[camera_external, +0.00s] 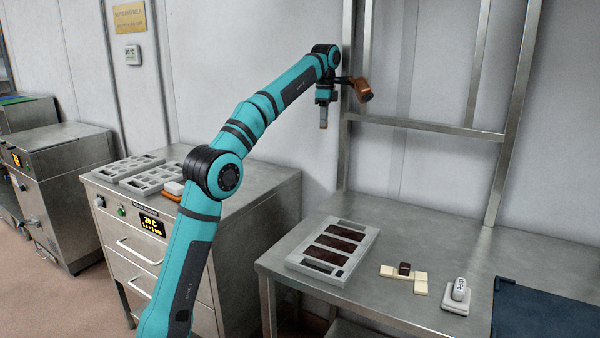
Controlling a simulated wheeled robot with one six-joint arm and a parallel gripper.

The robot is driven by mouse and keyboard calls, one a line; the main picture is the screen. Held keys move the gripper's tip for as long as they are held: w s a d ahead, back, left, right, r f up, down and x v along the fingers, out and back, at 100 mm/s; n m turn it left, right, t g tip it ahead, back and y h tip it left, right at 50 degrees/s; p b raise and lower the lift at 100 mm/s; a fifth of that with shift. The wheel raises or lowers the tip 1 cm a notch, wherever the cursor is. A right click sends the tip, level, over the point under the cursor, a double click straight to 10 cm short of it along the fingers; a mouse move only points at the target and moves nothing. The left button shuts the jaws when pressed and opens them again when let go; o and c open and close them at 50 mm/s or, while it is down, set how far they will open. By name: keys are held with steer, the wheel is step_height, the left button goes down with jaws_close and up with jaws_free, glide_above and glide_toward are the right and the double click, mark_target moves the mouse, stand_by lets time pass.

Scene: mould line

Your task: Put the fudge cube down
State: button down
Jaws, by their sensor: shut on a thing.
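My gripper (354,83) is raised high above the back left of the steel table, in front of the wall. It points to the right and is shut on a brown piece (364,91), apparently the fudge cube. The piece is tilted, clear of every surface, and too small to make out exactly. The jaws' contact with it is hard to see. A separate dark brown cube (404,268) sits on a group of cream tiles (420,276) on the table.
The steel table (440,243) holds a grey mould tray (292,256) with dark-filled slots, a small white device (457,294) and a dark blue mat (545,318). Metal uprights (508,120) and a crossbar stand behind. A cabinet at left bears grey moulds (128,167). The table's back is clear.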

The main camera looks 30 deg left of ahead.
steer(key=w+d+f+m, duration=0.1)
steer(key=d+f, duration=0.1)
steer(key=d, duration=0.8)
steer(key=w+d+f+m, duration=0.1)
steer(key=d, duration=0.9)
steer(key=m, duration=0.1)
glide_above(525, 282)
step_height(525, 282, down, 16)
steer(key=shift+f, duration=3.85)
steer(key=shift+f, duration=0.1)
steer(key=c, duration=1.2)
jaws_free()
steer(key=shift+c, duration=0.2)
